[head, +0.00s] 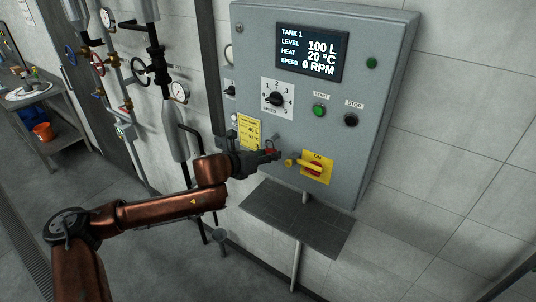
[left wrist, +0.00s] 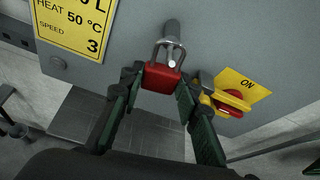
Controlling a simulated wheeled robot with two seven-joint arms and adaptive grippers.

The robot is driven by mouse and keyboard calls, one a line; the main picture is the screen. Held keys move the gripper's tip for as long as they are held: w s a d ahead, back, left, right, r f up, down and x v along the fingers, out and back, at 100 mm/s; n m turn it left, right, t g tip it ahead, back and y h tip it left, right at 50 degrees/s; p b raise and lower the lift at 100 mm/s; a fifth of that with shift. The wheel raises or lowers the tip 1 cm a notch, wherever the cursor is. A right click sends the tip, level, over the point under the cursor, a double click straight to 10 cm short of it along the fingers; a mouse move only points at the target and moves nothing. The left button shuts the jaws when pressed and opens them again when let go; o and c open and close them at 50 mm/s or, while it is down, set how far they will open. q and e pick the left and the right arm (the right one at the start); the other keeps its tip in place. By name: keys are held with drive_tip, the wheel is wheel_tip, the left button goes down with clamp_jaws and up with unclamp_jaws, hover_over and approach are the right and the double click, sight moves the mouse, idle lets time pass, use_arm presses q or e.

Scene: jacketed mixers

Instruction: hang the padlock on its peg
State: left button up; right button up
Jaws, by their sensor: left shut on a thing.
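The padlock (left wrist: 161,78) has a red body and a silver shackle; in the head view it is a small red patch (head: 271,151). My left gripper (head: 273,155) is shut on the red body, and its green-padded fingers flank it in the left wrist view (left wrist: 160,84). The shackle points up toward the panel. A grey peg (left wrist: 171,27) sticks out of the panel face, and its end overlaps the shackle loop in the left wrist view. I cannot tell whether the peg passes through the loop or lies behind it. My right gripper is not in view.
The grey control panel (head: 353,123) has a screen, a speed dial and buttons. A yellow-and-red switch (head: 314,168) sits close to the right of my gripper. A yellow recipe card (head: 249,132) is on the left.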

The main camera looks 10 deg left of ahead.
use_arm(q)
drive_tip(key=o, duration=1.3)
drive_tip(key=shift+c, duration=0.2)
